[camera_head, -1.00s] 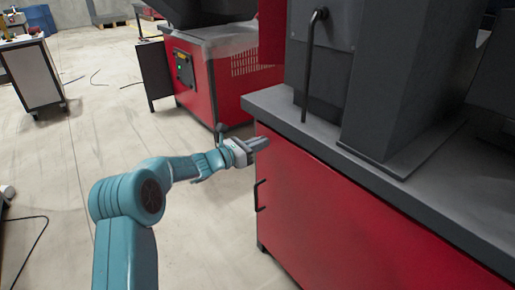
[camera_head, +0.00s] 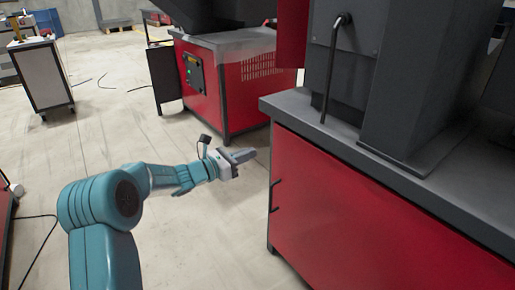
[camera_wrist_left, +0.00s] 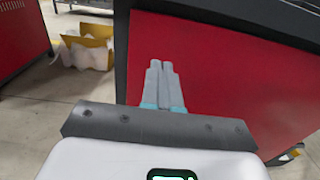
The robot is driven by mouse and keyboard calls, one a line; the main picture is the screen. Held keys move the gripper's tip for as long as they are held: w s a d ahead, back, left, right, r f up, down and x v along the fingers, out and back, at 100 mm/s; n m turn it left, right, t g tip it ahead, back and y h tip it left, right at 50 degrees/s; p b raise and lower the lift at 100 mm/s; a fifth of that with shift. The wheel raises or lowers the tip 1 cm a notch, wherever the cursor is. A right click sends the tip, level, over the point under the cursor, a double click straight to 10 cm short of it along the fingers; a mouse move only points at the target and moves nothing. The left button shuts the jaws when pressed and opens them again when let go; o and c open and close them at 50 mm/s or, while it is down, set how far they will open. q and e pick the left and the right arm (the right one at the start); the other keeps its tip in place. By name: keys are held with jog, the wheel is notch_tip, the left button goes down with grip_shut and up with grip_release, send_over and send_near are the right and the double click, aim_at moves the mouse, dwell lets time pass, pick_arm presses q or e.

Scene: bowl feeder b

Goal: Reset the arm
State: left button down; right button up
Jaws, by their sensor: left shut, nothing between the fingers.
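My left arm comes in from the lower left of the head view, its teal links bent at the elbow. My left gripper (camera_head: 243,157) is shut and empty, held in the air just left of the red cabinet's front corner. In the left wrist view the two grey fingers (camera_wrist_left: 163,84) lie together with nothing between them, with the red cabinet panel behind them. My right gripper is in neither view.
The red cabinet (camera_head: 345,205) with a grey top and a black handle fills the right. A red machine (camera_head: 232,85) stands behind, and a white cart (camera_head: 40,78) at far left. Bare floor lies around the arm.

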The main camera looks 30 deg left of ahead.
pick_arm(q)
jog(key=shift+v, duration=1.35)
